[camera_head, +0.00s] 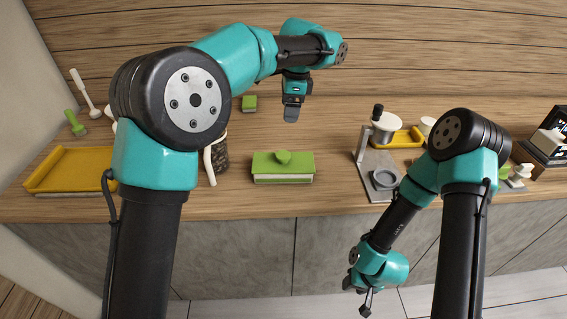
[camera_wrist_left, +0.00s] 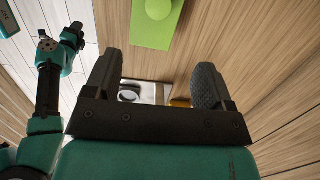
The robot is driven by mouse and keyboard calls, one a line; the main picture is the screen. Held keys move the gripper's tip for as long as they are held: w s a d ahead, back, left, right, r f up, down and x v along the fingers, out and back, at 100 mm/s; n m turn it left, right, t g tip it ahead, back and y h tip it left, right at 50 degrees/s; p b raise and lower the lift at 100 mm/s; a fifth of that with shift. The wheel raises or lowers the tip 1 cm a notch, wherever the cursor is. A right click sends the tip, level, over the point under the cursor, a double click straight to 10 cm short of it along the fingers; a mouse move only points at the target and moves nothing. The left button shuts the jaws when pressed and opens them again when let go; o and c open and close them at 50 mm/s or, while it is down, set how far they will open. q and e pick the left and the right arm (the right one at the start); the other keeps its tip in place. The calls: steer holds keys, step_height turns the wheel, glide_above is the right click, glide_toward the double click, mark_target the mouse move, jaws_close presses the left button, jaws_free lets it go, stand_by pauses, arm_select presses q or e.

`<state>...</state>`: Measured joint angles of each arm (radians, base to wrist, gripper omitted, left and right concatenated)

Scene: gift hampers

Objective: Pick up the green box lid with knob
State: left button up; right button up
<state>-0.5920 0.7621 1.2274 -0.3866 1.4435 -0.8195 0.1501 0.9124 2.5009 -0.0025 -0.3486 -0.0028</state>
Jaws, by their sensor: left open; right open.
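The green box lid with a round knob (camera_head: 283,163) sits on a pale box (camera_head: 284,180) in the middle of the counter, near its front edge. It also shows at the top of the left wrist view (camera_wrist_left: 157,25), with the knob toward its upper edge. My left gripper (camera_head: 291,112) hangs above the counter behind the lid, apart from it. In the left wrist view its two fingers (camera_wrist_left: 157,85) are spread with nothing between them. My right gripper (camera_head: 358,290) hangs low in front of the counter, away from the lid, and is open.
A yellow tray (camera_head: 70,168) lies at the left. A dark jar (camera_head: 220,155) stands left of the lid. A small green block (camera_head: 249,103) lies behind. A grey stand with a ring (camera_head: 372,161) and another yellow tray (camera_head: 409,138) are at the right.

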arm_select(q)
glide_above(283, 154)
steer(key=f, duration=1.2)
steer(key=shift+d, duration=0.25)
steer(key=shift+s+a+f, duration=0.1)
steer(key=shift+f, duration=1.2)
steer(key=shift+a+f, duration=0.1)
steer(key=shift+f, duration=1.2)
steer(key=c, duration=0.9)
steer(key=shift+c, duration=0.2)
